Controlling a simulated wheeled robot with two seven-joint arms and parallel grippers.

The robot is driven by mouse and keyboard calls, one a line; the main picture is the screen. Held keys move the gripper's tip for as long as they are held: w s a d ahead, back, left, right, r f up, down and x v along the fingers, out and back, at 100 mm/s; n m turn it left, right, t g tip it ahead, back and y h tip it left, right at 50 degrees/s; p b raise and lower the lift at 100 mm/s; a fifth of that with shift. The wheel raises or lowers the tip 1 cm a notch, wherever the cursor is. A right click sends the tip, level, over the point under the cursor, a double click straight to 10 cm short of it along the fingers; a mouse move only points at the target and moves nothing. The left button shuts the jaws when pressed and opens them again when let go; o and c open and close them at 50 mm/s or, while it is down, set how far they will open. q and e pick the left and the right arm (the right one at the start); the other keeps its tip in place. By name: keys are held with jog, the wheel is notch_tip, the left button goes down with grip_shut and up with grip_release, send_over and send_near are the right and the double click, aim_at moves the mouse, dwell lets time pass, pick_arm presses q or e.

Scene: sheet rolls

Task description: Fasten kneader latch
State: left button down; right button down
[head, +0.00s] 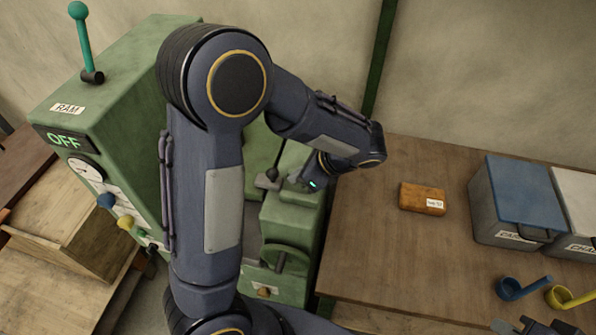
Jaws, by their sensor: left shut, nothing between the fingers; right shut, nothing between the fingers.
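The green kneader (120,90) stands at the left, with a plate marked RAM, a lit OFF display and a teal-knobbed lever (80,40) upright on top. A small dark handle (268,179), which may be the latch, sits on its lower green part behind my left arm. My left gripper (296,181) is shut and empty just right of that handle; I cannot tell whether they touch. My arm hides much of the kneader's front. My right gripper (503,327) shows only partly at the bottom right edge, shut and empty, away from the kneader.
A wooden table (400,260) fills the right side. On it are an orange-brown labelled block (422,198), a blue-lidded grey bin (515,200), a white-lidded bin (578,215), a blue scoop (522,287) and a yellow scoop (568,297). A green handwheel (287,258) projects below the handle.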

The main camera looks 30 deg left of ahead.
pick_arm(q)
jog(key=d+r, duration=0.1)
jog(key=d+b, duration=0.1)
jog(key=d, duration=0.1)
jog(key=shift+w+r, duration=0.2)
jog(key=shift+r, duration=0.15)
jog(key=v, duration=0.7)
jog(key=shift+r+b, duration=0.35)
jog(key=shift+r, duration=0.1)
pick_arm(e)
jog(key=shift+d+f, duration=0.2)
jog(key=shift+f, duration=0.35)
jog(key=shift+d, duration=0.1)
pick_arm(q)
jog(key=shift+s+a, duration=0.1)
jog(key=shift+a, duration=0.05)
